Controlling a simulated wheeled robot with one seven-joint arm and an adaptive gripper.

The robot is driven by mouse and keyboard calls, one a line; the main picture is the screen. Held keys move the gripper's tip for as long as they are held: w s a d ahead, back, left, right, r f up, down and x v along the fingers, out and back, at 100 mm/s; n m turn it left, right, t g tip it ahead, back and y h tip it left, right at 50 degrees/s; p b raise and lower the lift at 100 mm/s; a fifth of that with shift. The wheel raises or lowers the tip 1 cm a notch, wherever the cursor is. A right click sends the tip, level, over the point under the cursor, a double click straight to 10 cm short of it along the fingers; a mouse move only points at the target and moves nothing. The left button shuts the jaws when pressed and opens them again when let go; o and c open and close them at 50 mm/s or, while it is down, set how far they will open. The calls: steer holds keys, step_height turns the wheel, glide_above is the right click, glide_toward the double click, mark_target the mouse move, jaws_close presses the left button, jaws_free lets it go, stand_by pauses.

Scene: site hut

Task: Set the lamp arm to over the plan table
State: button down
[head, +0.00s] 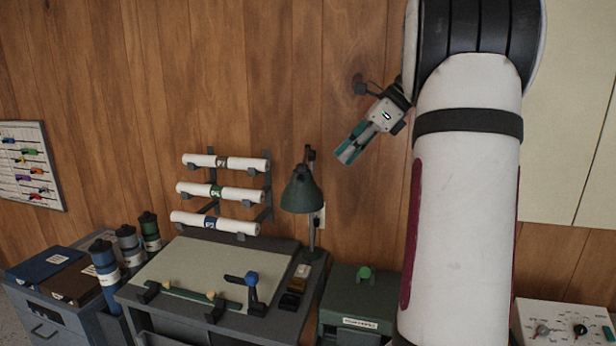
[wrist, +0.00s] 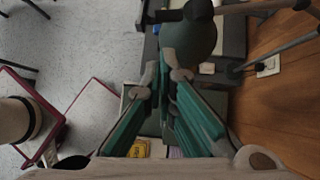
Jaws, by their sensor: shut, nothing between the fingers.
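The green lamp (head: 300,197) stands at the back right corner of the plan table (head: 190,262). Its shade hangs close to its dark post, near the board's right edge. The lamp shade also shows at the top of the wrist view (wrist: 190,38), just beyond my fingertips. My gripper (head: 346,153) is up and to the right of the lamp in the head view, tilted down to the left. Its green-sided fingers, also in the wrist view (wrist: 160,84), are shut and empty. Whether they touch the lamp is unclear, but they look apart from it in the head view.
Rolled plans (head: 222,192) hang on a wall rack behind the table. A blue-knobbed clamp (head: 251,285) stands at the board's front right. A green box (head: 362,297) is right of the table. Bottles (head: 128,244) stand at its left.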

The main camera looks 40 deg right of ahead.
mark_target(303, 182)
steer(key=shift+w+a+r+p+x, duration=0.2)
steer(key=shift+w+r+x, duration=0.05)
steer(key=shift+x, duration=1.4)
steer(key=shift+w+a+r+p+x, duration=0.2)
steer(key=shift+a+r+x, duration=0.05)
steer(key=shift+x, duration=1.45)
steer(key=shift+w+a+r+p+x, duration=0.2)
steer(key=shift+w+r+x, duration=0.1)
steer(key=shift+x, duration=1.35)
steer(key=shift+w+a, duration=0.25)
steer(key=shift+a, duration=0.05)
